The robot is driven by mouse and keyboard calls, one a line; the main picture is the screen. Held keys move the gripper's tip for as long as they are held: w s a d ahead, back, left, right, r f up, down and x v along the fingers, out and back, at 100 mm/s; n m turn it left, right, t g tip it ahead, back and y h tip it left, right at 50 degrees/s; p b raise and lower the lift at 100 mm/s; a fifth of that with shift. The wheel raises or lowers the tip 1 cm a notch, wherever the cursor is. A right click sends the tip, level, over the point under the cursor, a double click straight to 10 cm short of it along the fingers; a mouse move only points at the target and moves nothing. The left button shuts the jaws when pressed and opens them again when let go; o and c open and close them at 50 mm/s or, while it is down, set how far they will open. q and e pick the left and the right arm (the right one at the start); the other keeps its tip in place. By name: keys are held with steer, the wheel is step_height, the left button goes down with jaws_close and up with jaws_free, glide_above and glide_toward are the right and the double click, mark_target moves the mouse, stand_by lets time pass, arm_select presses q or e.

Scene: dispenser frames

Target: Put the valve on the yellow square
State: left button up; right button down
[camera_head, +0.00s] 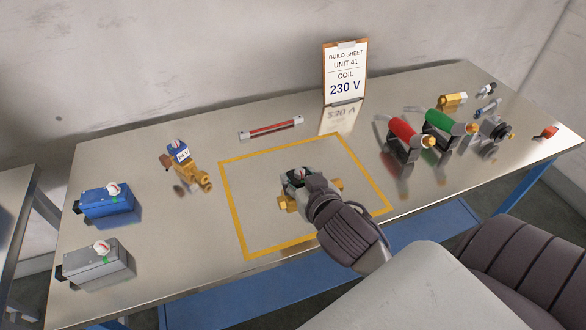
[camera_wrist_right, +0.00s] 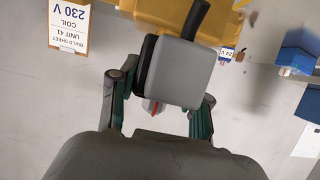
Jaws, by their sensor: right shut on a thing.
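A valve with brass ends (camera_head: 287,204) and a grey top is inside the yellow square (camera_head: 240,236), at its middle right. My right gripper (camera_head: 303,182) comes in from the lower right over it and covers much of it. In the right wrist view, the fingers (camera_wrist_right: 163,98) are closed on the valve's grey block (camera_wrist_right: 183,72); the brass body (camera_wrist_right: 190,18) is beyond it. I cannot tell whether the valve touches the table. A second brass valve (camera_head: 190,174) with a blue 24 V coil stands left of the square. My left gripper is not in view.
A build sheet (camera_head: 345,72) reading coil 230 V stands at the back. A blue box (camera_head: 108,206) and grey box (camera_head: 100,265) are at left. Red (camera_head: 403,139) and green (camera_head: 445,128) handled items and small fittings are at right. A red-and-silver bar (camera_head: 271,128) lies behind the square.

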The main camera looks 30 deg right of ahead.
steer(key=w+d+f, duration=0.1)
steer(key=w+f, duration=0.2)
steer(key=w+d+f+p, duration=0.1)
steer(key=w+d+f, duration=0.1)
steer(key=w+f, duration=0.1)
steer(key=w+d+f, duration=0.2)
steer(key=w+f, duration=0.1)
steer(key=shift+w+f, duration=0.1)
steer(key=shift+f, duration=0.55)
steer(key=shift+a+f, duration=0.1)
steer(key=shift+f, duration=0.05)
steer(key=c, duration=0.5)
jaws_free()
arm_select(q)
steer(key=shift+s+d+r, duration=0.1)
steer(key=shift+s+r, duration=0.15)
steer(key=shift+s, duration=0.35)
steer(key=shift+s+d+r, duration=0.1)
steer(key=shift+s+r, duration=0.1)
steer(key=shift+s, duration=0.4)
